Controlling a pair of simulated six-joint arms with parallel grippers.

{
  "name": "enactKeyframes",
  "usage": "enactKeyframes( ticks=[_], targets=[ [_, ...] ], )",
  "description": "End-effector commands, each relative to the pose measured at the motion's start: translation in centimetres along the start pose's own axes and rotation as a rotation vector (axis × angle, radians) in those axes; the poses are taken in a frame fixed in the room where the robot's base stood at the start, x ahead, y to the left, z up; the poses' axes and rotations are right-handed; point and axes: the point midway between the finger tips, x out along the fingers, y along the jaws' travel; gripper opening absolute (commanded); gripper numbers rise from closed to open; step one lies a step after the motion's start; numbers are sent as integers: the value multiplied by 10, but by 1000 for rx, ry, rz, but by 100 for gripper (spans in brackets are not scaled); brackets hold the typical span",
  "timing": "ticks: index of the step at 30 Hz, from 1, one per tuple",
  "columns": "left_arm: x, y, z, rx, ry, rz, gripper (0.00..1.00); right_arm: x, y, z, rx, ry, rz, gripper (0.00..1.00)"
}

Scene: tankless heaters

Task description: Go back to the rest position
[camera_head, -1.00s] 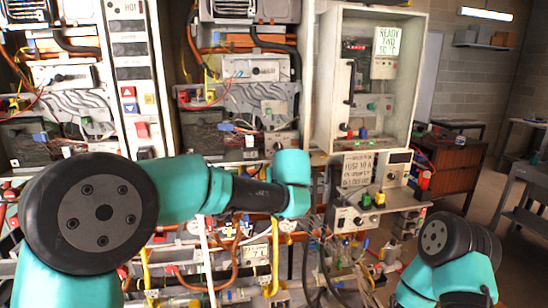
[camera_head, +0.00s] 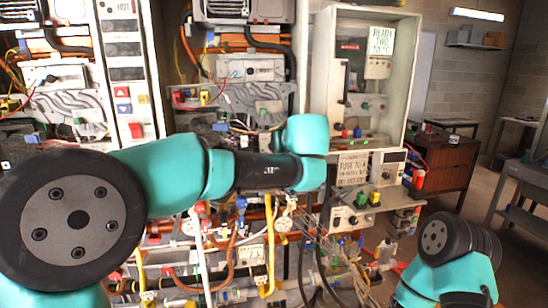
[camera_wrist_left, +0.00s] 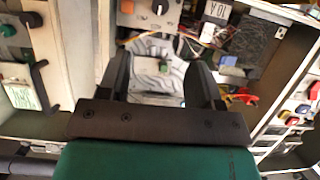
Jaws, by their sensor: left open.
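My left gripper (camera_wrist_left: 160,80) shows in the left wrist view with its two dark fingers apart and nothing between them. Behind the gap is part of the heater panel, with a pale plate and a green knob. In the head view my left arm crosses from the left in front of the heater rack, and its gripper is hidden there. My right arm shows at the lower right of the head view; its gripper is out of the picture.
An open heater cabinet (camera_head: 402,70) with a gauge display and a handwritten sign stands right of centre. Below it is a control box (camera_head: 352,215) with coloured knobs. Pipes (camera_head: 270,245) and hoses run along the bottom. A brown cabinet (camera_head: 448,165) and grey tables stand at the right.

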Motion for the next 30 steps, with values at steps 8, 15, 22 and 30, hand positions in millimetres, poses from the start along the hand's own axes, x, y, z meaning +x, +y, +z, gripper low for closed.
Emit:
enactKeyframes(
  ticks=[8, 15, 22, 30],
  targets=[
    [8, 0, 0, 0, -1, 1, 59, 0, 0, 0, 0, 0, 0, 43],
    [10, 0, 3, 4, -8, 2, 59, 0, 0, 0, 0, 0, 0, 43],
    [45, -9, 55, 78, -139, 21, 59, 0, 0, 0, 0, 0, 0, 43],
    [109, -44, 192, 207, -464, 112, 59, 0, 0, 0, 0, 0, 0, 43]
  ],
)
